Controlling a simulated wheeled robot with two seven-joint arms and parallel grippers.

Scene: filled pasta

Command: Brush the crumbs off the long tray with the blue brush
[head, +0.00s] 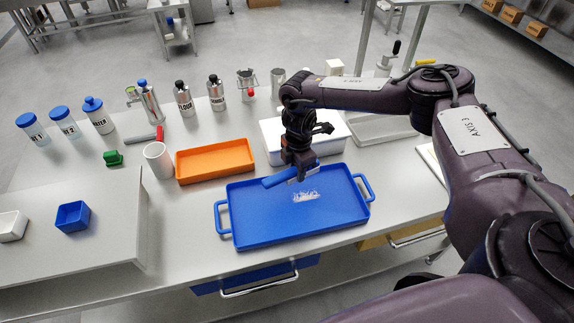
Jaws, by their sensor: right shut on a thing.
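The long blue tray (250,232) with a handle at each end lies on the table in front of me. A small patch of white crumbs (306,196) lies on its floor, right of the middle. My right gripper (298,176) points down over the tray's back part and is shut on the blue brush (279,181). The brush's blue handle sticks out to the left, near the tray's back wall. I cannot tell whether its bristles touch the tray. The crumbs lie just in front of the gripper. My left gripper is out of view.
An orange tray (215,173) and a white cup (158,160) stand behind and left. A white container (271,146) is behind the gripper. Several bottles (184,100) line the back. A raised white board (110,235) with a blue box (73,216) is left.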

